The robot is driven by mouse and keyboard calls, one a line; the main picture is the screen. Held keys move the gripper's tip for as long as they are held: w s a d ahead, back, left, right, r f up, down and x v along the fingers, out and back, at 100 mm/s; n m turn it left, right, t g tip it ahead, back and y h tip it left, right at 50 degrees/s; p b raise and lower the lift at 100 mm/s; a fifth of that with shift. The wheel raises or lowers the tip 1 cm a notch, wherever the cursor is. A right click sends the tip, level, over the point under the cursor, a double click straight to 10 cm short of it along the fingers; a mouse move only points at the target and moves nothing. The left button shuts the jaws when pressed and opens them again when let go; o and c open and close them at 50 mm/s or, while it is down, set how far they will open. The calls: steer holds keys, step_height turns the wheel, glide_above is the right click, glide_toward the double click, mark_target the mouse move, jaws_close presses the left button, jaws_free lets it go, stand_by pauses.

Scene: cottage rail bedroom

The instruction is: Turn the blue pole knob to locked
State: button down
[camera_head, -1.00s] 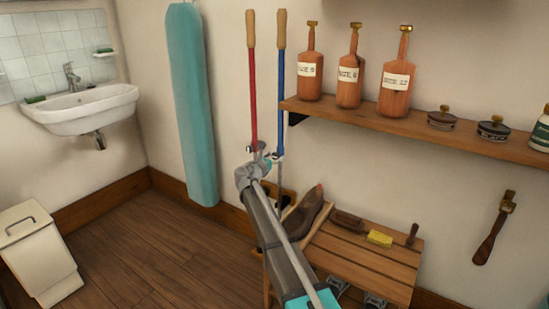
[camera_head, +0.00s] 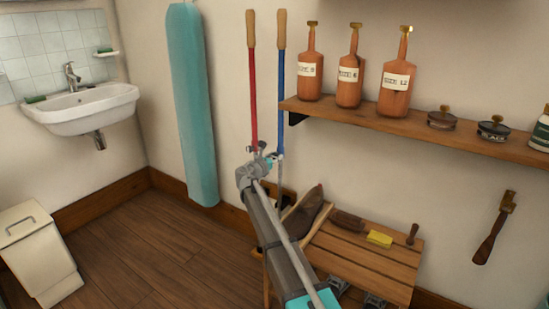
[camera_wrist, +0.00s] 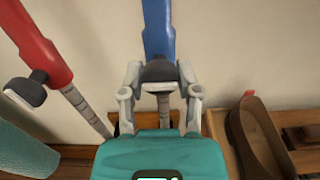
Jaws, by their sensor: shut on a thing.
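The blue pole (camera_head: 281,95) stands upright against the wall, with a wooden grip on top. Its dark knob (camera_wrist: 160,72) sits at the lower end of the blue tube, above a thin grey lower section. My gripper (camera_wrist: 160,85) is shut on this knob, with one finger on each side of it. In the head view my gripper (camera_head: 270,157) reaches the lower end of the blue pole, and the knob there is mostly hidden. The red pole (camera_head: 252,90) stands to the left, and its own dark knob (camera_wrist: 25,90) points off to the side.
A slatted bench (camera_head: 365,255) with a shoe (camera_head: 303,212), brushes and a yellow block stands right of my arm. A shelf (camera_head: 430,135) with bottles and tins is above it. A teal ironing board (camera_head: 193,105) hangs left of the poles.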

steer(key=shift+m, duration=0.3)
steer(key=m, duration=0.8)
steer(key=shift+m, duration=0.3)
steer(key=m, duration=0.4)
steer(key=shift+m, duration=0.3)
steer(key=m, duration=0.4)
steer(key=shift+r, duration=0.1)
steer(key=shift+c, duration=1.5)
jaws_free()
steer(key=shift+a, duration=0.1)
